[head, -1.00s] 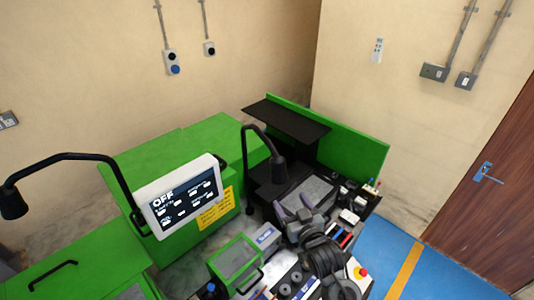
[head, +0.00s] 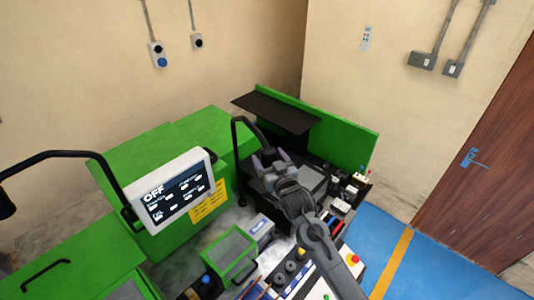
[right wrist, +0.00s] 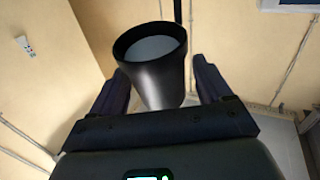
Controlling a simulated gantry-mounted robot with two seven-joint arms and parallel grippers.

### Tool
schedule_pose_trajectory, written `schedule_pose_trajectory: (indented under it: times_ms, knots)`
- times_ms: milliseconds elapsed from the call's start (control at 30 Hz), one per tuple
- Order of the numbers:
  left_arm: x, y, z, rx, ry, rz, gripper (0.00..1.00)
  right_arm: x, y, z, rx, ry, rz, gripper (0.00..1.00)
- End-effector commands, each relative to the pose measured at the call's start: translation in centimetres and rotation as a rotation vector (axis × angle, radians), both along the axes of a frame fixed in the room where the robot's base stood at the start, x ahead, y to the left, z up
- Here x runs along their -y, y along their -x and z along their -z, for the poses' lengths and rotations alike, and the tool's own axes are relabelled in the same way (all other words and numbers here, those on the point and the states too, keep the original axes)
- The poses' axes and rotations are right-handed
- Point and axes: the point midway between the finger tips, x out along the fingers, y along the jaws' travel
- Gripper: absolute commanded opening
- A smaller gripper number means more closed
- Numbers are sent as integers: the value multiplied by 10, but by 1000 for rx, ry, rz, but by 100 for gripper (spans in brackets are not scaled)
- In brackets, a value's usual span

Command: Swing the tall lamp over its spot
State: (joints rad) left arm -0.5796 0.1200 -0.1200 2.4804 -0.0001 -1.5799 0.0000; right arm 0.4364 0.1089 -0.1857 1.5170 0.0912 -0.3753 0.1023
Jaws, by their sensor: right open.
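A black gooseneck lamp (head: 247,127) stands at the middle of the green machine, its arm bent over to the right. My right gripper (head: 269,157) is at its head and largely hides it in the head view. In the right wrist view, the black lamp shade (right wrist: 152,70) sits between my two open fingers, with gaps seen at both sides. A second black lamp (head: 62,154) arches out to the left of the screen, its head at the picture's left edge. I cannot tell which lamp is the taller. My left gripper is not in view.
A screen reading OFF (head: 176,190) stands left of the right-hand lamp. A black shelf (head: 277,112) and green back panel (head: 340,136) lie behind my right gripper. A green-framed box (head: 229,254) and several small parts crowd the bench. Blue floor is clear at right.

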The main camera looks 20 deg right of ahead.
Motion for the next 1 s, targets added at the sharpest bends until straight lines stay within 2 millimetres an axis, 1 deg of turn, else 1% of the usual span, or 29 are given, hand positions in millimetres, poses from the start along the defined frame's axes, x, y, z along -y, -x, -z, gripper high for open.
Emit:
schedule_pose_trajectory:
  times_ms: [33,200,600,667,1000]
  knots:
    - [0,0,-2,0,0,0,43,0,-6,-2,1,0,0,78]
    - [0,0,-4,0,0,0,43,-1,-16,-1,0,0,0,78]
    - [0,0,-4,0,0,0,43,-1,-20,0,0,0,0,78]
    - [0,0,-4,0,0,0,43,-1,-20,0,0,0,0,71]
    - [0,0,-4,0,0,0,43,-1,-20,0,0,0,0,18]
